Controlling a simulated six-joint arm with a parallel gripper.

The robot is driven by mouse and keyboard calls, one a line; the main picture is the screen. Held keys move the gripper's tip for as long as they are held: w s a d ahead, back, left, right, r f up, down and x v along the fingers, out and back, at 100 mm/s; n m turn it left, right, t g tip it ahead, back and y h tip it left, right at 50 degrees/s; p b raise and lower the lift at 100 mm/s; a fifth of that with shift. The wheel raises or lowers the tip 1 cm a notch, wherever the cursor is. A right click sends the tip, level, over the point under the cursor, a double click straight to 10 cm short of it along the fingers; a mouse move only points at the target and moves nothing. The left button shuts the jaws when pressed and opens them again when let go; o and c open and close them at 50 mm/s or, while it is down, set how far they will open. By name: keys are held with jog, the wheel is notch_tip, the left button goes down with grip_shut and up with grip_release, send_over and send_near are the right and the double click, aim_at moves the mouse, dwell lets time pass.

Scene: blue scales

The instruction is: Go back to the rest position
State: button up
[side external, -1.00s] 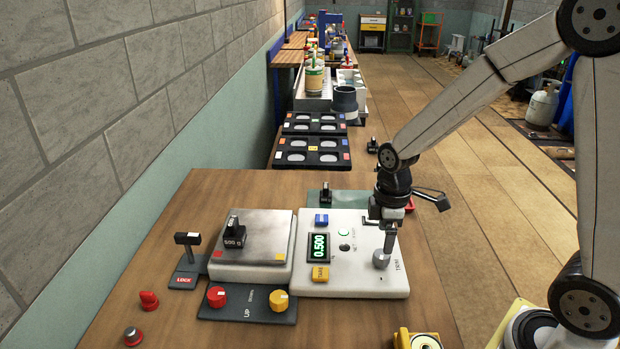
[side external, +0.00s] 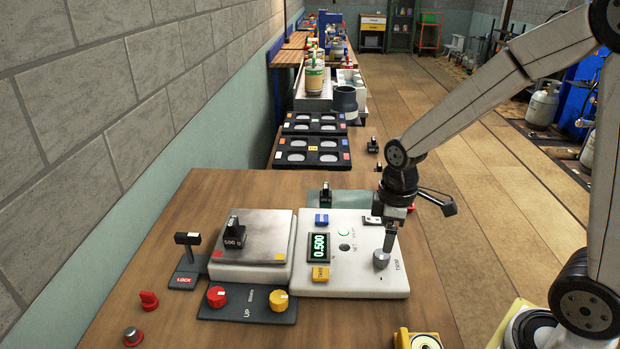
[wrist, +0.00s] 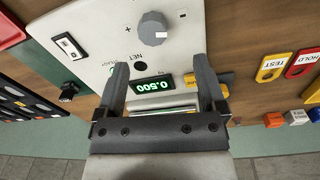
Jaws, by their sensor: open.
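My gripper (side external: 384,252) is at the right part of the white scale body (side external: 345,284), close to the grey TRIM knob (side external: 381,260). In the wrist view my gripper (wrist: 164,85) is open, with nothing between its two fingers. There the knob (wrist: 153,30) lies beyond the fingertips, apart from them. The scale's display (side external: 319,246) reads 0.500 in green. A black 500 g weight (side external: 235,233) stands on the metal pan (side external: 265,232).
A LOCK lever (side external: 187,245) stands left of the pan. A red knob (side external: 217,297) and a yellow knob (side external: 278,300) sit in front. Black trays (side external: 310,157) lie at the back. Bare wood shows at the front centre.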

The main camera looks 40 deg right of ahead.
jog(key=s+a+m, duration=0.1)
jog(key=m, duration=0.1)
jog(key=s+a+m+t, duration=0.1)
jog(key=s+m, duration=0.1)
jog(key=s+f+m+t, duration=0.1)
jog(key=m, duration=0.2)
jog(key=shift+s+a+f, duration=0.1)
jog(key=shift+s+a, duration=0.1)
jog(key=shift+a, duration=0.2)
